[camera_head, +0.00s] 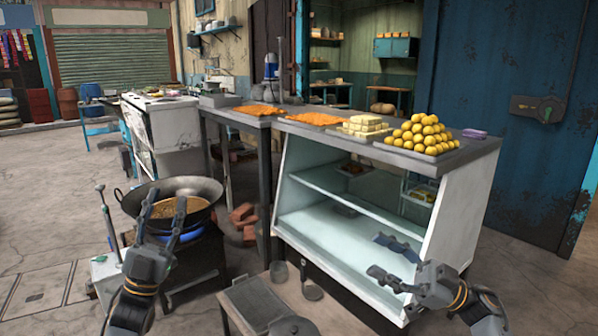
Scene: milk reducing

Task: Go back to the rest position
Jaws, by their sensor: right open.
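My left gripper (164,207) is at the lower left, its two fingers spread and pointing up, with nothing visible between them. Its fingers overlap the front of a black wok (208,207) in the picture; I cannot tell whether they touch it. The wok holds a brown liquid (165,208) and sits on a burner with a blue flame (183,237). My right gripper (376,255) is at the lower right, open and empty, its fingers pointing left in front of the glass display case (325,222).
A counter (455,156) carries yellow balls (420,134), pale blocks (363,124) and orange trays (315,119). A low stool (252,300) stands between my arms. An upright metal rod (107,213) is left of the wok. Bricks (243,216) lie behind it.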

